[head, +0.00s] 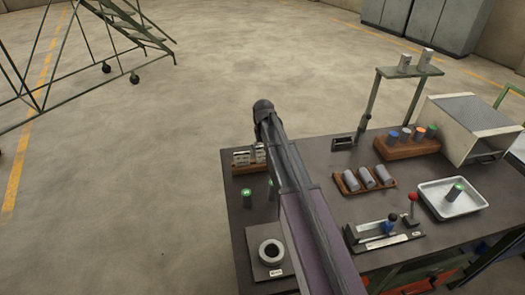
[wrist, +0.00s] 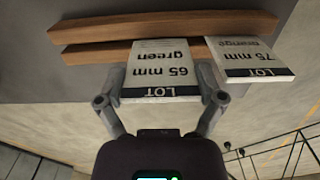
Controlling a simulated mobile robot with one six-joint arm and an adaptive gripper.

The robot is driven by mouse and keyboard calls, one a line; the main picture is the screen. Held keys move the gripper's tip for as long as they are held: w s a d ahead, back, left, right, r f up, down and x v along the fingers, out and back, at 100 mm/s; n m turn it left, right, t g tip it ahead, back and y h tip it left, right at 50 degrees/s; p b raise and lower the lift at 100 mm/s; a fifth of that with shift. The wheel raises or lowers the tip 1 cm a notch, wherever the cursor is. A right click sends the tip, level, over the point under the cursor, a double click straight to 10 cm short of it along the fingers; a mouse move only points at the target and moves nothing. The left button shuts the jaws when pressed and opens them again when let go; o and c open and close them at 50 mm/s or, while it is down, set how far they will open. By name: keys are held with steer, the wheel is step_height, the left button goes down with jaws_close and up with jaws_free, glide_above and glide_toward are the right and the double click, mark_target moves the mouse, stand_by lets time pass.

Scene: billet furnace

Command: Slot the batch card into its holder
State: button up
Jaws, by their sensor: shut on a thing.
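The batch card (wrist: 163,70) reads "LOT 65 mm green" and shows upside down in the wrist view. My gripper (wrist: 162,80) is shut on it, one finger at each side edge. The card's far edge overlaps the near rail of the wooden holder (wrist: 95,57); I cannot tell whether it is seated in the slot. A second card (wrist: 248,57), "LOT 75 mm orange", stands beside it at the same holder.
Green-topped billets (head: 247,195) stand just in front of the holder. A grey ring on a plate (head: 270,252) is at the front left. A wooden rack (head: 349,187) of grey billets, levers (head: 411,203) and a white tray (head: 430,195) lie to the right.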

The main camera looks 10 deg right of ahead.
steer(key=shift+f+b, duration=0.75)
steer(key=shift+f, duration=0.05)
stand_by(0.4)
steer(key=o, duration=0.5)
steer(key=shift+o, duration=0.2)
stand_by(0.4)
steer(key=shift+s, duration=0.1)
